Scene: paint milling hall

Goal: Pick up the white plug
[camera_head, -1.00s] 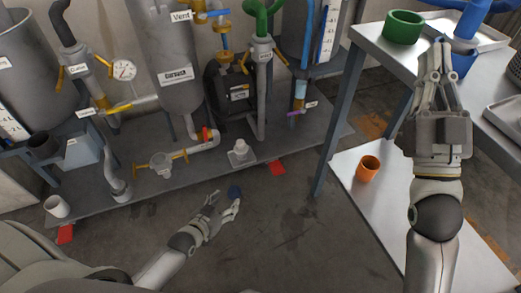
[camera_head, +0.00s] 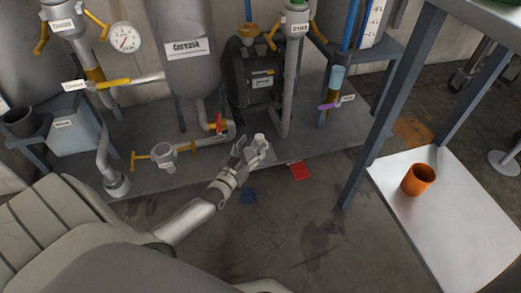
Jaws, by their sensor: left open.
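The white plug (camera_head: 259,138) stands on the grey skid near its front edge, below the dark pump. Only its upper part shows; my gripper hides the lower part. My left gripper (camera_head: 251,149) is open at the plug, with one finger to the left of it and the other in front of its lower part. I cannot tell whether the fingers touch it.
Pipes with a red-handled valve (camera_head: 218,122) and a yellow-handled valve (camera_head: 162,156) stand left of the plug. An orange cup (camera_head: 418,180) stands on the right table's lower shelf.

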